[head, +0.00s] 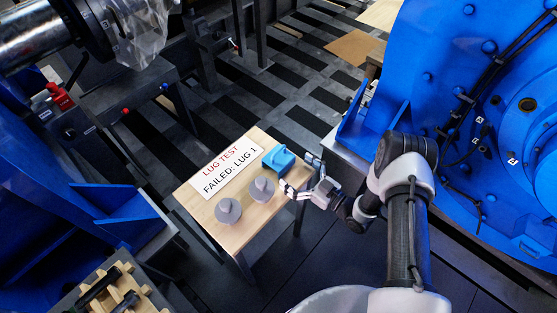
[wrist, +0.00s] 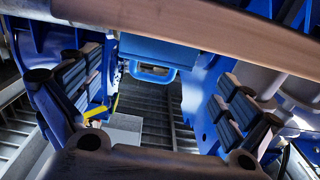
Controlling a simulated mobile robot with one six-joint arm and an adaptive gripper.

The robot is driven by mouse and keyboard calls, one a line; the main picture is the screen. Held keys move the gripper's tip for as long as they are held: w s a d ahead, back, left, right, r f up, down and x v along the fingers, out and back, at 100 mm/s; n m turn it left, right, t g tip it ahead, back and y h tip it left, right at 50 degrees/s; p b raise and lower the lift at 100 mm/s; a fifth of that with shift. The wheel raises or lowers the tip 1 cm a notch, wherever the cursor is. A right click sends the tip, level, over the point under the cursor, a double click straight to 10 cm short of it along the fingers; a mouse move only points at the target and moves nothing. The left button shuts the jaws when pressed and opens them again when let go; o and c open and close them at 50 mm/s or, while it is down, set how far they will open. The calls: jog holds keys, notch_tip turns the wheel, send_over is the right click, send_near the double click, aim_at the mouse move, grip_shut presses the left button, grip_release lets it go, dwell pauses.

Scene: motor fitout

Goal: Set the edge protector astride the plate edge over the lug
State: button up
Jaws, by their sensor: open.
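A light-blue block (head: 278,158), which looks like the edge protector, sits at the right corner of a small wooden table (head: 235,240). My gripper (head: 299,174) is open and empty, just right of the block, with its fingers spread toward it. In the wrist view a blue body with a loop handle (wrist: 152,74) shows at upper middle between the two spread fingers, apart from both; it appears to be the same block. I cannot tell which plate edge carries the lug.
On the table lie a white sign (head: 228,168) reading "LUG TEST FAILED: LUG 1" and two grey cone-like pieces (head: 228,210). The large blue motor housing (head: 460,80) stands close on the right. A wooden tool rack (head: 112,292) is at lower left. The floor beyond the table is partly clear.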

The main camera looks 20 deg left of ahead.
aim_at(286, 164)
jog(key=x, duration=0.2)
jog(key=shift+w+a, duration=0.1)
jog(key=shift+a, duration=0.25)
jog(key=x, duration=0.1)
jog(key=b+x, duration=0.2)
jog(key=x, duration=0.1)
jog(key=shift+w+f, duration=0.25)
jog(key=shift+f, duration=0.15)
jog(key=shift+w+a, duration=0.2)
jog(key=shift+a, duration=0.25)
jog(key=shift+r, duration=0.1)
jog(key=shift+c, duration=0.5)
jog(key=c, duration=1.1)
